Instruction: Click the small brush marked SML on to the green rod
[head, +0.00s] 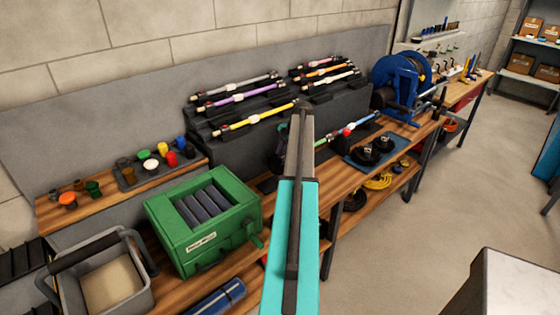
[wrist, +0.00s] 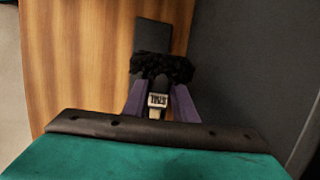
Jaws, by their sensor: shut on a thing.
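My gripper (wrist: 157,105) is shut on a brush with black bristles (wrist: 160,68), seen in the wrist view between its two purple fingers. A pale label with dark, blurred letters shows on the brush's stem; I cannot read it surely. The brush is above or near the wooden bench top, beside a dark grey block (wrist: 153,33). In the head view my arm hides most of the gripper and brush. A green rod (head: 323,142) shows just right of my arm, near a blue rod (head: 362,124) with red and white parts between them.
Two black round brushes (head: 370,153) rest on a blue mat (head: 353,157) to the right. Coloured rods lie on a dark rack (head: 225,122) behind. A green machine (head: 203,240) and a grey bin (head: 68,285) stand left. A blue reel (head: 398,80) stands further back.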

